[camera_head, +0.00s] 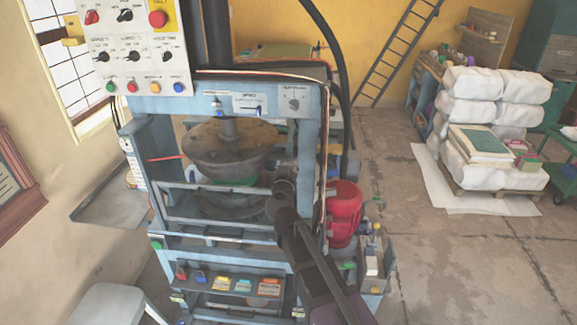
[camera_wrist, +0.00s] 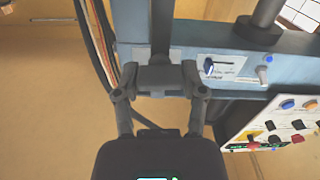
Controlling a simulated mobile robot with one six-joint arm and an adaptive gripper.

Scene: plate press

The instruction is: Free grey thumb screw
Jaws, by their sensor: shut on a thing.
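My gripper (camera_wrist: 165,76) is in front of the blue beam of the press in the wrist view, which shows the beam upside down. Its fingers are closed together on the end of a dark grey bar-like part (camera_wrist: 161,30). I cannot tell whether this part belongs to the grey thumb screw. A small light-grey knob (camera_wrist: 264,75) stands on the beam, apart from my fingers; a small grey knob (camera_head: 217,102) also shows on the beam in the head view. In the head view my dark arm reaches up to the press front, and my fingertips are hard to make out.
The press frame (camera_head: 135,128) surrounds a round plate (camera_head: 228,148). A blue-handled switch (camera_wrist: 209,67) is on the beam near my gripper. A control panel (camera_head: 128,50) hangs at upper left. Open floor (camera_head: 450,260) lies further right.

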